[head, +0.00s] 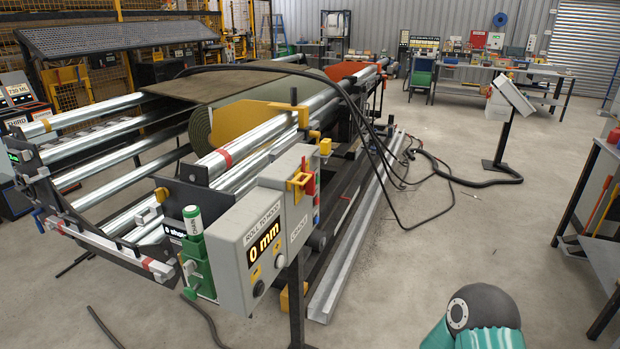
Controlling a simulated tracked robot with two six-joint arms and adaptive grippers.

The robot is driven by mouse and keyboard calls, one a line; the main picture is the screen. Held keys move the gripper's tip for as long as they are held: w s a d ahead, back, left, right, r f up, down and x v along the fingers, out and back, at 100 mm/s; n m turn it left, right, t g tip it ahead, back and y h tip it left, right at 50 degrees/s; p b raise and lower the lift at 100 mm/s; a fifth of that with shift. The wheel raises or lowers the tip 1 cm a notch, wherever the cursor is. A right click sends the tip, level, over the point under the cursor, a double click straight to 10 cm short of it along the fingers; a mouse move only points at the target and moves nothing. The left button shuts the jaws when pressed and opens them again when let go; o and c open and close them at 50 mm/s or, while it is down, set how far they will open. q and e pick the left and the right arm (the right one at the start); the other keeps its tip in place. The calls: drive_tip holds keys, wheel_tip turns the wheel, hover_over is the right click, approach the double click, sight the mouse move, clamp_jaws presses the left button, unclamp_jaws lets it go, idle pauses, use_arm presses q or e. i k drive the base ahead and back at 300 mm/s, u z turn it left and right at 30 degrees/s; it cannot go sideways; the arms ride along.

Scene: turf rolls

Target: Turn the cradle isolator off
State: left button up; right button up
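The cradle's grey control box (240,262) stands at the near end of the roller machine and reads "0 mm". Its right face carries a "CRADLE" label. Above that label is a red and yellow switch (300,181), which looks like the isolator. Its red handle (310,178) appears roughly upright, but its exact setting is too small to tell. Neither gripper shows. A dark rounded joint with teal parts at the bottom right is part of my own arm, well apart from the box.
A green turf roll (203,128) lies among the steel rollers. Black hoses (395,190) loop from the machine to the floor beside a long steel channel (345,270). A tilted panel on a stand (512,95) is farther back. Floor between the machine and right-hand bench (605,220) is mostly clear.

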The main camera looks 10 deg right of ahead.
sight(309, 187)
drive_tip(key=u, duration=0.05)
drive_tip(key=i, duration=0.95)
drive_tip(key=z, duration=0.1)
